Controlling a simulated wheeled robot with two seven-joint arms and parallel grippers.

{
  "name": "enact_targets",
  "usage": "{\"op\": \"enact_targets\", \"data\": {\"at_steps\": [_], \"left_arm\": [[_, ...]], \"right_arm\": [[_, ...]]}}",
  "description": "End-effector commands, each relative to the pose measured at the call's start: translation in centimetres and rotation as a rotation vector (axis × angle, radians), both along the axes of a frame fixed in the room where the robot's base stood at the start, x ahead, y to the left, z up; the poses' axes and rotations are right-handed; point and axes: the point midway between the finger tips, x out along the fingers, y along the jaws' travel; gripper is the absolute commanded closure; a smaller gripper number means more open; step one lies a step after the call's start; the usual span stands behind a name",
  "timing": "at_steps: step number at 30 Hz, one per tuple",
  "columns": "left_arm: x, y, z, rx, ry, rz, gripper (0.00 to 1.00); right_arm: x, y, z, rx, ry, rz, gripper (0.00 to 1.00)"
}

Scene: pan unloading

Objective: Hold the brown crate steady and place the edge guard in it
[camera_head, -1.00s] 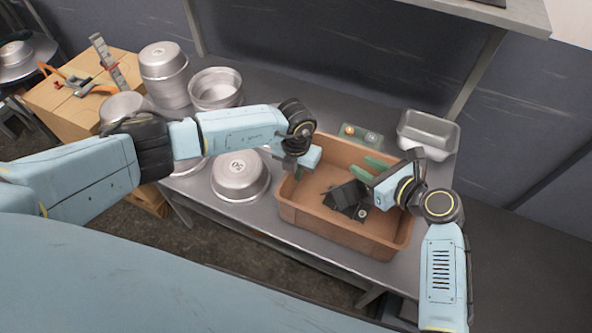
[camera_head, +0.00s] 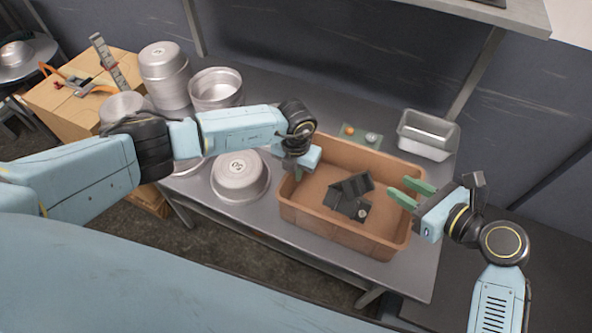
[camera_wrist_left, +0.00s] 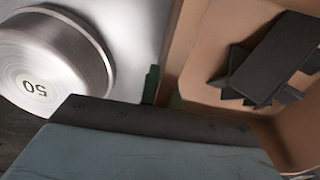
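The brown crate (camera_head: 345,235) stands on the metal table, also in the left wrist view (camera_wrist_left: 205,25). Several dark angular pieces lie in it, overlapping near its middle. A long dark piece (camera_wrist_left: 275,55) lies on top in the left wrist view and also shows in the head view (camera_head: 350,188); I take it for the edge guard. My left gripper (camera_head: 298,172) is at the crate's left wall, with a green finger on each side of the wall in the left wrist view (camera_wrist_left: 164,92). My right gripper (camera_head: 410,192) is open and empty above the crate's right rim, its green fingers apart.
A round metal pan (camera_head: 240,177) marked 50 sits left of the crate. More pans (camera_head: 216,88) stand at the back left. A grey rectangular tin (camera_head: 428,135) and a small panel with an orange knob (camera_head: 349,130) lie behind the crate.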

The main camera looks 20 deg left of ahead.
Motion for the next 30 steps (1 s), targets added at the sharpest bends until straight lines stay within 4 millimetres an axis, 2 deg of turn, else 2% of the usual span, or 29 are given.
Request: {"op": "enact_targets", "data": {"at_steps": [4,12,18,26,30], "left_arm": [[0.08,-0.08,0.10,-0.002,-0.003,0.000,1.00],[0.08,-0.09,0.11,-0.002,-0.003,0.000,1.00],[0.05,-0.08,0.08,-0.002,-0.002,0.000,0.72],[0.02,-0.04,0.05,-0.001,-0.001,0.000,0.71],[0.10,-0.07,0.92,-0.002,-0.003,-0.001,0.71]], "right_arm": [[-0.57,-0.65,0.32,-0.001,0.001,0.001,0.68],[-0.59,-0.72,0.38,-0.001,0.001,0.001,0.68],[-0.57,-0.69,0.38,-0.001,0.001,0.001,0.68],[-0.56,-0.69,0.38,-0.001,0.001,0.001,0.68],[-0.56,-0.69,0.38,0.000,0.000,0.001,0.68]]}}
